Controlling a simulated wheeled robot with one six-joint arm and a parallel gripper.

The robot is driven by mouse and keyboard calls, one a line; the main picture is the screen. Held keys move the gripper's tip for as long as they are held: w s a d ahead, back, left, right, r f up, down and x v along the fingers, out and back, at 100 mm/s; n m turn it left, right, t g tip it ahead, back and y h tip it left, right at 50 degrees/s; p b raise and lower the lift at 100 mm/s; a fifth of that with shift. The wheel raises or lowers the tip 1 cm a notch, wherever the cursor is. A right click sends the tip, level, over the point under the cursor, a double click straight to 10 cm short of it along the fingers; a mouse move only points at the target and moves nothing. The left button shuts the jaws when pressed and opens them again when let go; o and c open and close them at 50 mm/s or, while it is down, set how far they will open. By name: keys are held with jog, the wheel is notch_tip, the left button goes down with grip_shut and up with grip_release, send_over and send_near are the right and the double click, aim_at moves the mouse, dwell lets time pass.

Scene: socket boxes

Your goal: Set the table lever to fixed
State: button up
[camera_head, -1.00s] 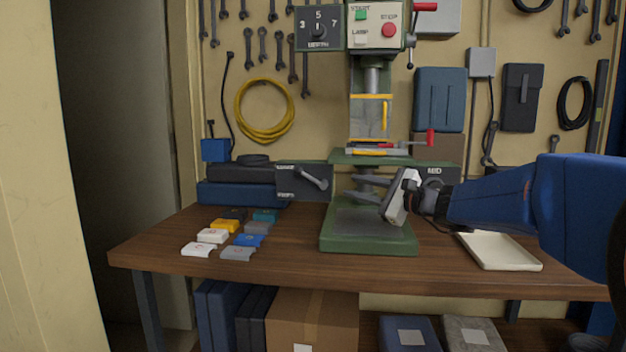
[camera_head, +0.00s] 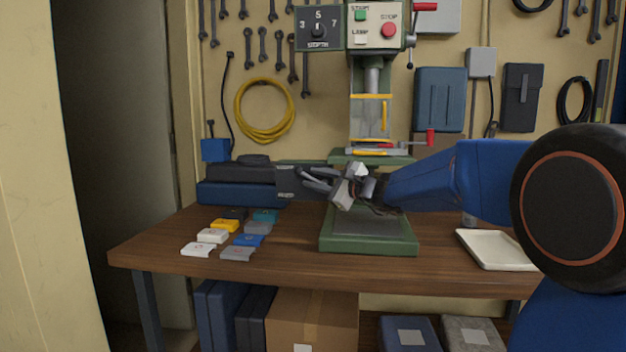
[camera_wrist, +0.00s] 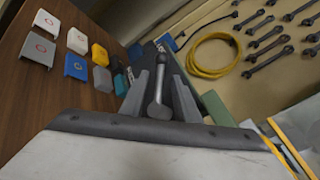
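The table lever is a grey handle with a rounded end, seen in the wrist view (camera_wrist: 159,95). It sits on a dark panel (camera_head: 287,184) left of the green drill press (camera_head: 367,235). My gripper (camera_head: 308,180) is in front of the panel, reaching in from the right. In the wrist view its two grey fingers (camera_wrist: 160,98) stand apart, one on each side of the lever, with a gap visible beside the handle. In the head view my gripper covers most of the lever and the panel's lettering cannot be read.
Several coloured socket boxes (camera_head: 226,226) lie on the wooden table (camera_head: 290,262) at left. A cream tray (camera_head: 494,250) lies at right. Blue cases (camera_head: 240,194) stand behind the boxes. A yellow cable (camera_head: 265,110) and wrenches hang on the back wall.

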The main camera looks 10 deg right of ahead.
jog(key=shift+w+a, duration=0.3)
jog(key=shift+w, duration=0.2)
grip_shut()
jog(key=shift+a+f+n+g, duration=0.1)
jog(key=shift+n+g, duration=0.2)
jog(key=shift+w+a+f+n+g+h, duration=0.1)
jog(key=shift+f+n+g+h, duration=0.65)
jog(key=shift+h, duration=0.5)
jog(key=shift+a+f+n+g+h, duration=0.1)
jog(key=shift+f+n+g+h, duration=0.35)
jog(key=shift+n+g+h, duration=0.55)
jog(key=shift+w+a+f+n+g+h, duration=0.1)
jog(key=shift+f+n+g+h, duration=0.5)
jog(key=shift+g+h, duration=0.6)
jog(key=shift+f+h, duration=0.1)
jog(key=shift+h, duration=0.25)
